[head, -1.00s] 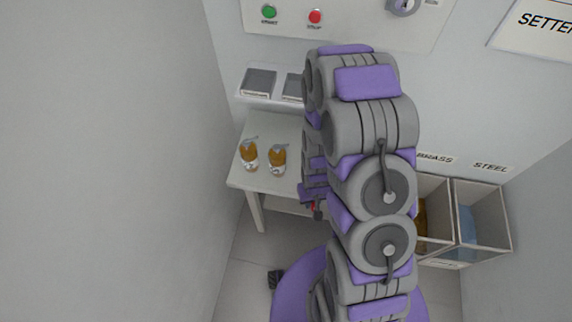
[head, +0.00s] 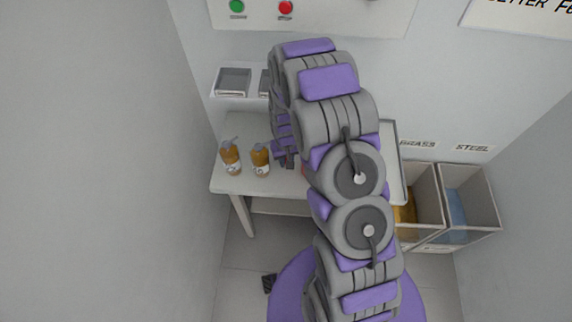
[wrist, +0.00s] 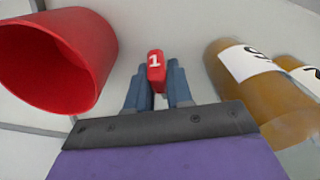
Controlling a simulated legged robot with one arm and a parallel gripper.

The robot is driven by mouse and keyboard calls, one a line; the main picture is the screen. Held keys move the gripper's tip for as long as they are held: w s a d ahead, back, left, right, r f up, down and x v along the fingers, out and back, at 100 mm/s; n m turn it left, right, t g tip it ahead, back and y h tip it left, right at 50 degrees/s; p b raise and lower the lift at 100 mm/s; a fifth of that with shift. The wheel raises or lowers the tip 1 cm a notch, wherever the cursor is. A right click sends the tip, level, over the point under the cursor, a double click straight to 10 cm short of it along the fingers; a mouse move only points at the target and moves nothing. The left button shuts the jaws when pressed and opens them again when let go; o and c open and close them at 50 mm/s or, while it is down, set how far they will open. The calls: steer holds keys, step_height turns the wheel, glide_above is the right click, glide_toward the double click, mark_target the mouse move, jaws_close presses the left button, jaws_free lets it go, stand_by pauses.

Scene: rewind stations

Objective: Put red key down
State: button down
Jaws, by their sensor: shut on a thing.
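My gripper (wrist: 157,90) is shut on the red key (wrist: 155,66), which bears a white "1" in the wrist view. The key sits between the two blue-grey fingertips. Behind it in the wrist view is a pale surface, and I cannot tell whether the key touches it. In the head view my gripper (head: 287,158) shows partly, low over the white table (head: 232,184), right of two amber bottles. The key cannot be made out there, as my arm hides much of that area.
A red cup-like container (wrist: 88,60) lies close left of my gripper. Amber bottles, one at the right (wrist: 262,90), stand close on the other side. Open bins under brass and steel labels (head: 470,205) are right of the table. A shelf with trays (head: 233,82) is above.

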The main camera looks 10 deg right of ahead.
step_height(320, 180, down, 4)
steer(key=shift+r+b, duration=0.2)
steer(key=shift+b, duration=0.15)
steer(key=shift+r, duration=0.1)
steer(key=c, duration=1)
jaws_free()
